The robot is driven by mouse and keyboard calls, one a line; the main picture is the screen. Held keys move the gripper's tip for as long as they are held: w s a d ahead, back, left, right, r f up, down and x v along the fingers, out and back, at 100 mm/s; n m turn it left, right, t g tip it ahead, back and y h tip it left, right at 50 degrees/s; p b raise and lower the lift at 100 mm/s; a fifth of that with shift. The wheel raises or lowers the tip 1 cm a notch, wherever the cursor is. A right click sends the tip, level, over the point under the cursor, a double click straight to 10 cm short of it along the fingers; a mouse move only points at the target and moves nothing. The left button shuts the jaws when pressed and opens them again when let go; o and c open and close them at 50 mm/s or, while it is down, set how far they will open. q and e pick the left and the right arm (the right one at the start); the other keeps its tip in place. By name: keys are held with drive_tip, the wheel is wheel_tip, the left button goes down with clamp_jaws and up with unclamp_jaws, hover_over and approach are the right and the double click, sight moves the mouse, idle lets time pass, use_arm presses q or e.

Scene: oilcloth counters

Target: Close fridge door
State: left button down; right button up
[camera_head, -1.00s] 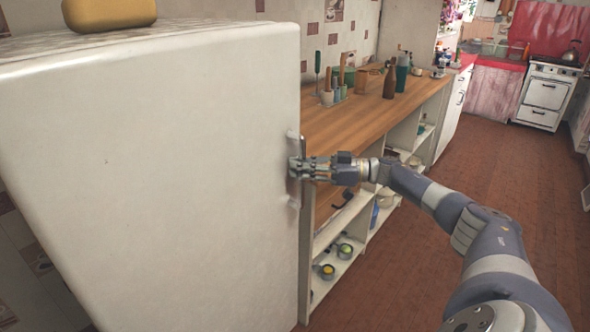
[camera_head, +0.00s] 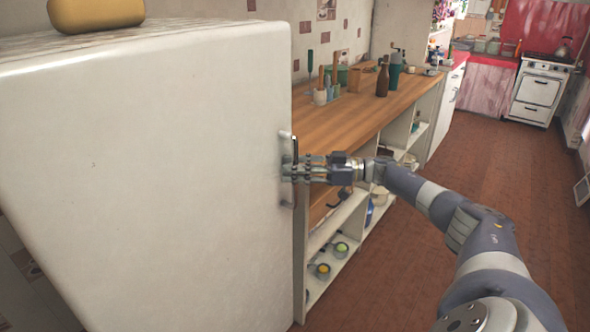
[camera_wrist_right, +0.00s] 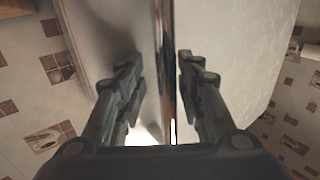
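The white fridge (camera_head: 150,170) fills the left of the head view, its broad door face toward me. A metal handle (camera_head: 287,150) stands upright near its right edge. My right gripper (camera_head: 288,170) is at this handle, with the arm coming from the lower right. In the right wrist view the chrome handle (camera_wrist_right: 165,50) runs between the two dark fingers (camera_wrist_right: 162,80), which are apart with gaps beside it. I cannot tell whether they touch it, or whether a gap is left at the door. My left gripper is not in view.
A yellow rounded object (camera_head: 95,14) lies on the fridge top. A wooden counter (camera_head: 345,118) with bottles and utensils stands behind the fridge's right edge, over open shelves (camera_head: 335,255). A white stove (camera_head: 541,92) is at the far right. The brown floor (camera_head: 500,160) is clear.

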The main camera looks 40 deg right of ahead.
drive_tip(key=v, duration=1.2)
